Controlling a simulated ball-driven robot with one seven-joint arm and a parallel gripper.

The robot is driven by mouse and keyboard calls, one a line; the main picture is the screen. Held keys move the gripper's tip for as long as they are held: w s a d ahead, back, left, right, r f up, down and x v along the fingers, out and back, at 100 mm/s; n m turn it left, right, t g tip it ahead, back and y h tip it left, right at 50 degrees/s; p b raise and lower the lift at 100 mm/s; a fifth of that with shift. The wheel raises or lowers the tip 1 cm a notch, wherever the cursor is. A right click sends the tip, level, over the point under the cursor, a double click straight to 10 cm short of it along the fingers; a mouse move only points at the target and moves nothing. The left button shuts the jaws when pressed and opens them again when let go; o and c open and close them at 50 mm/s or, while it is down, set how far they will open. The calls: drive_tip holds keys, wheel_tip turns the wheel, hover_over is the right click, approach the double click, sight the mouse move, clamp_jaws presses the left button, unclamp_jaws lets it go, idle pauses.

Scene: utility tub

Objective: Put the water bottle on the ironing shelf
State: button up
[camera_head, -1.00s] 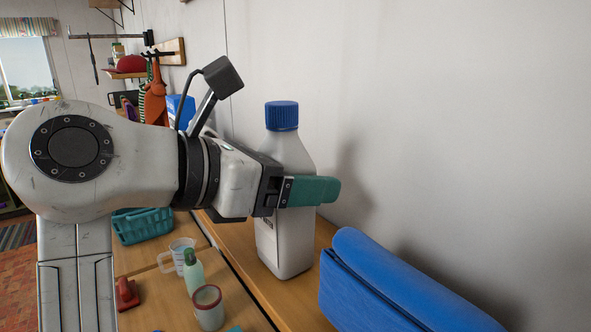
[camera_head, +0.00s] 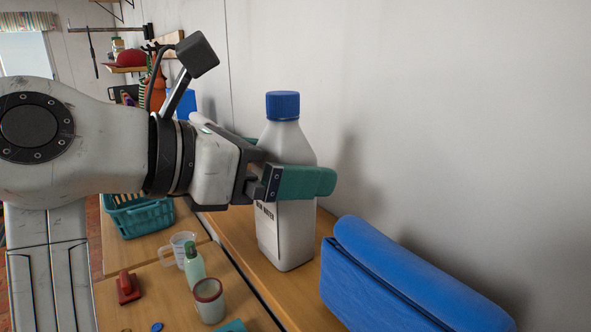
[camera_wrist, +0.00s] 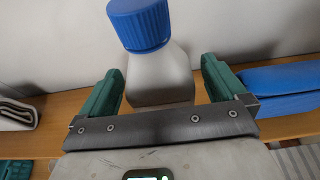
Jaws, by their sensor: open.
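The water bottle (camera_head: 288,232) is white with a blue cap and stands upright on a wooden shelf (camera_head: 232,235) close to the wall. My gripper (camera_head: 305,170) is open at the bottle's upper body, with one green finger in front of it and the other largely hidden behind. In the wrist view the bottle (camera_wrist: 160,78) is between the two spread fingers of my gripper (camera_wrist: 162,88), with a gap visible on each side. I cannot tell whether this wooden surface is the ironing shelf.
A folded blue item (camera_head: 390,280) lies to the right of the bottle. On the lower surface at left are a teal basket (camera_head: 140,220), a clear measuring cup (camera_head: 181,246), a green bottle (camera_head: 194,265), a jar (camera_head: 209,302) and a red object (camera_head: 128,288).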

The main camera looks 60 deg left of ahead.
drive_tip(key=b+v, duration=0.2)
drive_tip(key=v, duration=0.8)
idle(0.3)
